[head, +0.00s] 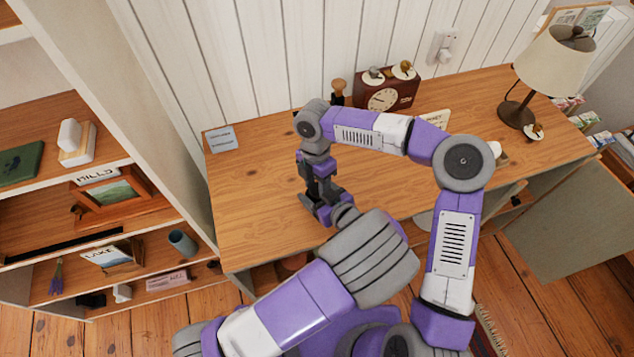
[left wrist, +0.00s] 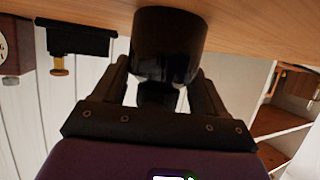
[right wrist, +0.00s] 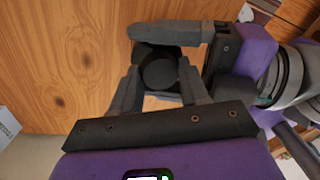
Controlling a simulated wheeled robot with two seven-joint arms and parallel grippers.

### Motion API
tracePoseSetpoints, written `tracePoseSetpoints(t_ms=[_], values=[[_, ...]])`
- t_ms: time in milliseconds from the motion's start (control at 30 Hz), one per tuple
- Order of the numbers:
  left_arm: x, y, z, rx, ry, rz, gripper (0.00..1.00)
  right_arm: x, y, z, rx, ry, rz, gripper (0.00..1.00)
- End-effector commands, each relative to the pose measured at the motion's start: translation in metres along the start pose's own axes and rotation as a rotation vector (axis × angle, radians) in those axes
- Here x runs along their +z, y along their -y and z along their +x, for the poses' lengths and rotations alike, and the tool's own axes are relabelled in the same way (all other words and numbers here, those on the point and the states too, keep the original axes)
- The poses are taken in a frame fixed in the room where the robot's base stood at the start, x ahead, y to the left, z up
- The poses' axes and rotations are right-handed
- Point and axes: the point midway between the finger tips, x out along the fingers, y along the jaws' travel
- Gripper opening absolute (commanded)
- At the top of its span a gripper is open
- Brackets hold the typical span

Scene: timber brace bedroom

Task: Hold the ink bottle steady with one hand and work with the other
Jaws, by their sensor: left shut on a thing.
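The ink bottle, dark and glossy with a round black cap, stands on the desk; in the left wrist view its body (left wrist: 168,45) is between my left fingers. The right wrist view shows its cap (right wrist: 158,72) from above. In the head view my grippers and arms hide it. My left gripper (head: 312,203) is shut on the bottle from the side, and its finger also shows in the right wrist view (right wrist: 165,32). My right gripper (head: 320,187) is above the bottle, pointing down. Its fingers are apart, one on each side of the cap, with small gaps visible.
A lamp (head: 515,112) is at the right, and a card (head: 221,139) lies at the back left. The desk's left front (head: 245,220) is clear. A shelf unit (head: 175,130) adjoins the left side.

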Motion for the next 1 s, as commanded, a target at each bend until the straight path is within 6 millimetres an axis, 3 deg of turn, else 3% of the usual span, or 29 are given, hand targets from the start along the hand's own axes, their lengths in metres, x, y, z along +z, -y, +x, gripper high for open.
tracePoseSetpoints(t_ms=[267,367,700,1000], values=[[-0.0003,0.0002,0.0002,-0.001,-0.001,0.000,0.00,0.0003,0.0002,-0.0005,0.002,-0.001,0.016,0.07],[-0.0003,0.0002,0.0001,-0.001,-0.001,0.000,0.00,0.0011,0.0008,-0.0011,0.013,-0.012,0.123,0.07],[-0.0003,0.0002,0.0000,-0.001,-0.001,0.000,0.00,0.0018,0.0029,-0.0003,0.075,-0.102,0.748,0.07],[-0.0003,0.0001,0.0000,-0.001,-0.001,-0.001,0.00,0.0017,0.0030,0.0005,0.081,-0.118,0.838,0.07]])
